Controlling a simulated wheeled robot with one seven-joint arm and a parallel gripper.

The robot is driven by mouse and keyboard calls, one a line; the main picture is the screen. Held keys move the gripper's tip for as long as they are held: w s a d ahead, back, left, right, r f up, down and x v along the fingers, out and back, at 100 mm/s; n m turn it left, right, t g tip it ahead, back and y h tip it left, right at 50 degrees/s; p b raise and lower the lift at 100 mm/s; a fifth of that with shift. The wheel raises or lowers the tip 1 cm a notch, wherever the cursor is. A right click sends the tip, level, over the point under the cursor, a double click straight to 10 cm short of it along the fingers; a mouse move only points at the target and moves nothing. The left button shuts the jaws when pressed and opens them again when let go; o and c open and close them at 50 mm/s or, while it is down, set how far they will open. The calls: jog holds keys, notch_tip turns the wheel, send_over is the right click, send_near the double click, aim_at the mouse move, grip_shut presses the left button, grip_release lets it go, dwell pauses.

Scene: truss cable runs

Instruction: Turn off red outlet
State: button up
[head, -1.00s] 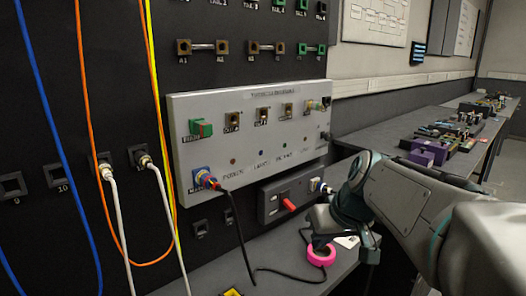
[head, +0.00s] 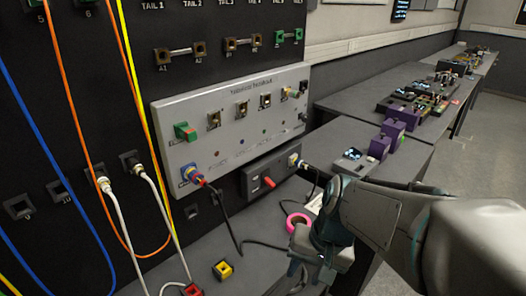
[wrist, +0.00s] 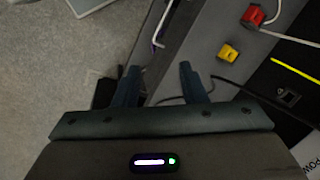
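A dark outlet box (head: 252,176) sits low on the black panel, under a light grey connector panel (head: 232,112). A small red switch (head: 268,182) stands out from the box's front face. Whether the switch is on or off cannot be told. A plug with a black cable (head: 294,160) sits at the box's right end. My gripper (head: 306,278) is low over the bench, in front of the outlet box and apart from it. In the wrist view its two fingers (wrist: 159,72) are spread with nothing between them. The red switch does not show clearly there.
A pink tape ring (head: 297,222) lies on the bench near my gripper. A black cable (head: 232,232) runs down from the grey panel. A yellow block (head: 222,270) and a red block (head: 192,289) lie at the front. Purple boxes (head: 390,140) stand on the right bench.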

jog(key=w+a+f+m+g+y, duration=0.1)
jog(key=w+a+f+m+y, duration=0.1)
jog(key=w+a+m+y, duration=0.25)
jog(key=m+t+y, duration=0.5)
jog(key=m+t, duration=0.9)
jog(key=m, duration=0.6)
send_near(273, 184)
jog(key=shift+h, duration=0.25)
jog(key=p+x, duration=0.1)
jog(key=x, duration=0.7)
jog(key=shift+w+a+r+p, duration=0.2)
jog(key=shift+a+p, duration=0.1)
jog(key=shift+p, duration=0.05)
grip_shut()
